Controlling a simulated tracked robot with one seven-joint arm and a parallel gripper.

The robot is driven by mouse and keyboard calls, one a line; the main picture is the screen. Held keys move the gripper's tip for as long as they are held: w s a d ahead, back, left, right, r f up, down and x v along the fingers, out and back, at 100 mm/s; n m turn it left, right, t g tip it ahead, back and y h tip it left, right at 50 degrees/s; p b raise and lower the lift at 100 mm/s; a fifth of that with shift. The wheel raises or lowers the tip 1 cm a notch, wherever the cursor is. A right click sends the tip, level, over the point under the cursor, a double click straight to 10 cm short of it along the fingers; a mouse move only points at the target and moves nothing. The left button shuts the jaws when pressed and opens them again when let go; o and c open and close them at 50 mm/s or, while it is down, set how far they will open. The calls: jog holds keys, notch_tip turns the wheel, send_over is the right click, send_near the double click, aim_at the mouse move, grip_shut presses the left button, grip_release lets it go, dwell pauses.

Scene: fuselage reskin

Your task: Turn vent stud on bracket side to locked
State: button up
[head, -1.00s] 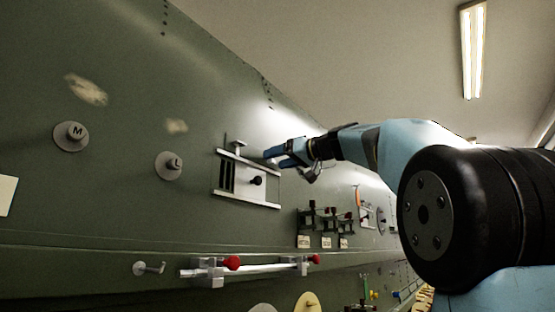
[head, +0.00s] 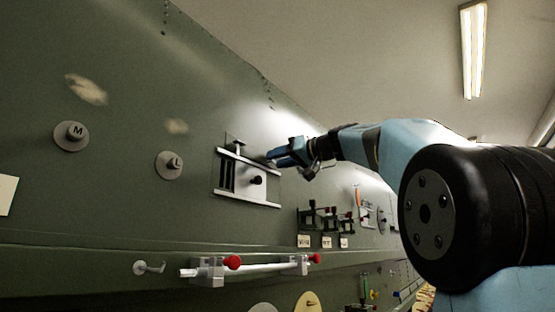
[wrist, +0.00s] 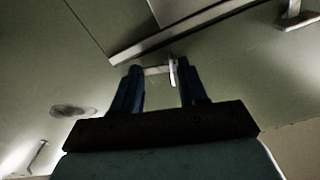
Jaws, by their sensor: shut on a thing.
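The vent (head: 248,181) is a pale-railed panel with a black knob (head: 257,180) on the green fuselage skin. My gripper (head: 271,157) is at its upper right edge in the head view, with its blue fingers pointing left to the skin. In the wrist view my gripper (wrist: 160,80) has its two fingers on either side of the vent stud (wrist: 158,70), a small pale crossbar handle, and is shut on it. The head view hides this stud behind the fingers. Its exact turn angle is hard to tell. A rail (wrist: 180,33) runs just beyond it.
A T-handled stud (head: 235,141) stands at the vent's upper left. Round knobs M (head: 71,135) and L (head: 169,165) are farther left. A bar with red ends (head: 265,267) lies below. Black brackets (head: 325,219) are at lower right.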

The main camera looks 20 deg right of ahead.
jog(key=o, duration=1.1)
jog(key=shift+c, duration=0.2)
jog(key=shift+s+d, duration=0.1)
jog(key=v, duration=1.3)
jog(key=shift+s, duration=0.25)
jog(key=shift+d, duration=0.15)
